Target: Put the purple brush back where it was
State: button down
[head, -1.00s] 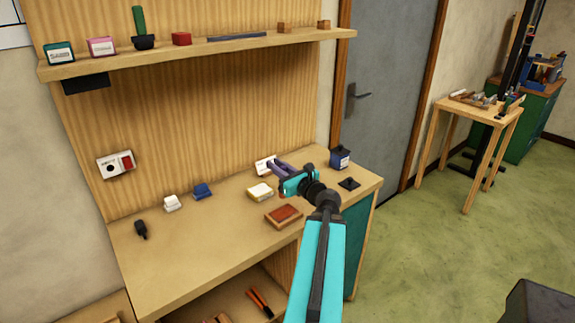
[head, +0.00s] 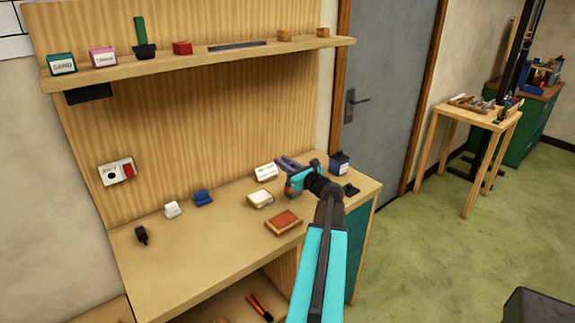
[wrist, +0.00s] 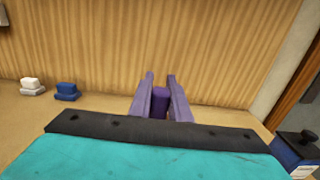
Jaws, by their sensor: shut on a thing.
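My gripper (wrist: 160,92) has two purple fingers, seen from behind in the wrist view. They are shut on the purple brush (wrist: 160,103), a short, darker purple cylinder between them. Most of the brush is hidden behind my wrist's dark edge. In the head view my gripper (head: 287,162) is over the back right of the workbench (head: 185,262), pointing at the wooden back panel. I cannot tell the brush from the fingers there, nor whether it touches the bench.
A white card (head: 265,172), a yellow-and-white box (head: 260,198) and a reddish tray (head: 284,222) lie left of or below my gripper. A dark blue jar (head: 340,162) and a flat black piece (head: 351,189) are right. A green-handled brush (head: 140,32) stands on the shelf.

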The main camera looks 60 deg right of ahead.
jog(key=shift+w+d+f+p, duration=0.1)
jog(key=shift+w+d+p, duration=0.2)
jog(key=shift+d, duration=0.65)
jog(key=shift+w+d+f+p, duration=0.1)
jog(key=shift+w+d+p, duration=0.15)
jog(key=shift+d, duration=0.7)
jog(key=shift+d, duration=0.1)
jog(key=shift+w+d+f+p, duration=0.15)
jog(key=shift+f+p, duration=0.25)
jog(key=shift+f, duration=0.5)
jog(key=shift+s+d+f+p, duration=0.15)
jog(key=shift+f+p, duration=0.25)
jog(key=shift+f, duration=0.5)
jog(key=shift+w+f, duration=0.1)
jog(key=shift+f, duration=0.05)
jog(key=c, duration=1.6)
grip_release()
jog(key=shift+c, duration=0.2)
